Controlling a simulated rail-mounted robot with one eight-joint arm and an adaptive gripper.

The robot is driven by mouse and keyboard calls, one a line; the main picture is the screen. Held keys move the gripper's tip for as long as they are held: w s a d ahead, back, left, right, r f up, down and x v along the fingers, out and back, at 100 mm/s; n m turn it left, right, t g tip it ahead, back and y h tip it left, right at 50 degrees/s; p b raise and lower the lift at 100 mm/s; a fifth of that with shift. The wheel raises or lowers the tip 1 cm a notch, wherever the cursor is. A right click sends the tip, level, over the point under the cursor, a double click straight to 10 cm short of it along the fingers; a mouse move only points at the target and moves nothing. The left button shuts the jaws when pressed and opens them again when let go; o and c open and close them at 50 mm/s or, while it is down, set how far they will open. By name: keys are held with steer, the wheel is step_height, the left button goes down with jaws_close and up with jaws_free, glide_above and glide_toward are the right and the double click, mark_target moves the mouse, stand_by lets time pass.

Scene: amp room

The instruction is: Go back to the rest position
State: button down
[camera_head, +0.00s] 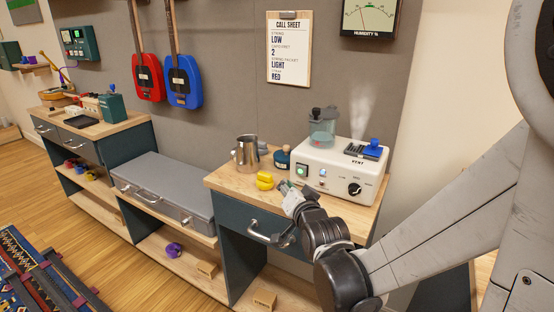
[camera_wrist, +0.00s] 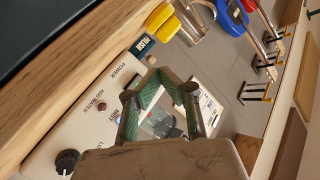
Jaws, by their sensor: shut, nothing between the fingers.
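My gripper (camera_head: 287,188) is shut and empty. In the head view it is low over the wooden bench top, just in front of the white machine (camera_head: 340,175), near a yellow object (camera_head: 265,181). In the wrist view the green-padded fingers of my gripper (camera_wrist: 158,76) are in front of the white machine's panel (camera_wrist: 82,118). I cannot tell whether the fingers touch it. My arm reaches in from the right of the head view.
The machine carries a clear tank (camera_head: 322,130) and a blue knob (camera_head: 373,147), with vapour rising. A grey case (camera_head: 163,182) lies left. Red (camera_head: 148,78) and blue (camera_head: 183,82) guitars hang behind.

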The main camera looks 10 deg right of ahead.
steer(key=shift+s+r, duration=0.3)
steer(key=shift+r, duration=0.1)
steer(key=s+d+r+n+g+p, duration=0.1)
steer(key=s+r+n+g+p, duration=0.2)
steer(key=s, duration=0.9)
steer(key=s+d+r+n+g+p, duration=0.1)
steer(key=s+r+n+g+p, duration=0.3)
steer(key=s, duration=0.9)
step_height(320, 180, up, 3)
steer(key=g+p, duration=0.2)
steer(key=p, duration=0.1)
steer(key=shift+s+f+h+p, duration=0.15)
steer(key=shift+f+h+p, duration=0.05)
steer(key=shift+h+p, duration=0.1)
